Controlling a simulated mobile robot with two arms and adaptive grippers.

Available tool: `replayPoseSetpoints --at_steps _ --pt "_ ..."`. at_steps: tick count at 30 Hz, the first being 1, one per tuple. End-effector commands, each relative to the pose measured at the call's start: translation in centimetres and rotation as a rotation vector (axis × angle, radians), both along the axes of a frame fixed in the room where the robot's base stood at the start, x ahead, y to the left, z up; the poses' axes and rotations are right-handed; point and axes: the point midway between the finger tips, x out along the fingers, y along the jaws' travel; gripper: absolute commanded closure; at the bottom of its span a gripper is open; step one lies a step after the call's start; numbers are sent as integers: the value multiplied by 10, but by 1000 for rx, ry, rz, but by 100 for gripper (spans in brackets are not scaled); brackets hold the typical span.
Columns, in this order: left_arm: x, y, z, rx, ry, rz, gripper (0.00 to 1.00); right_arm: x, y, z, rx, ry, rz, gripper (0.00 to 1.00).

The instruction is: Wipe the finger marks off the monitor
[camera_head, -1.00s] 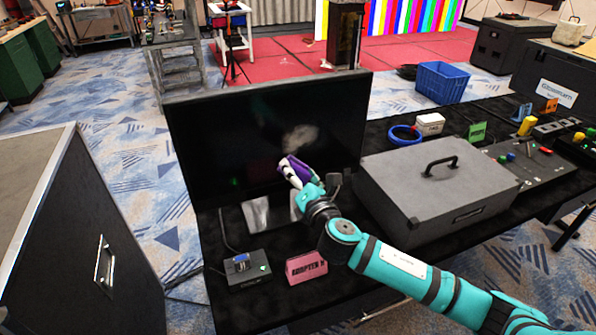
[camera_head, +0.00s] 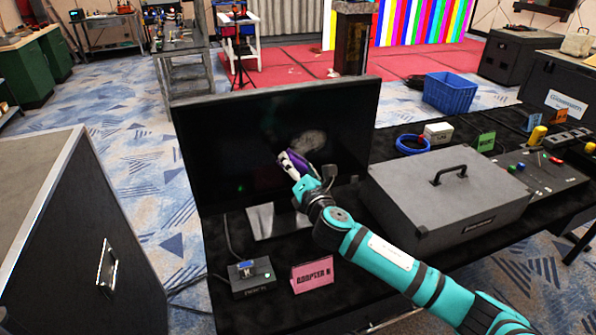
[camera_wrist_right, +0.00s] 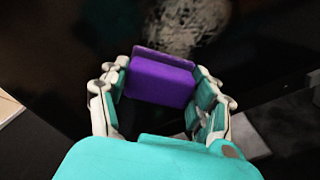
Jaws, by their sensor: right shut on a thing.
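The monitor (camera_head: 240,135) stands upright on its stand on the black table, with a dark screen. A pale greyish smudge (camera_head: 308,143) marks the screen right of centre; it also shows in the right wrist view (camera_wrist_right: 187,25). My right gripper (camera_head: 291,160) is in front of the screen, just below and left of the smudge. It is shut on a purple block-shaped wiper (camera_wrist_right: 160,80), held between both fingers in the right wrist view. The wiper is close to the screen; I cannot tell whether it touches. My left gripper is not in view.
A small black box (camera_head: 252,277) and a pink sign (camera_head: 312,273) sit in front of the stand. A blue cable coil (camera_head: 412,144) lies behind the case.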

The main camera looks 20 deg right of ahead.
Motion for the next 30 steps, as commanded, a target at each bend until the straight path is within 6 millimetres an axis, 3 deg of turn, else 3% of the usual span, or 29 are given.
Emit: replayPoseSetpoints --at_steps 30 --pt "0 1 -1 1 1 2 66 10 0 0 -1 1 -1 62"
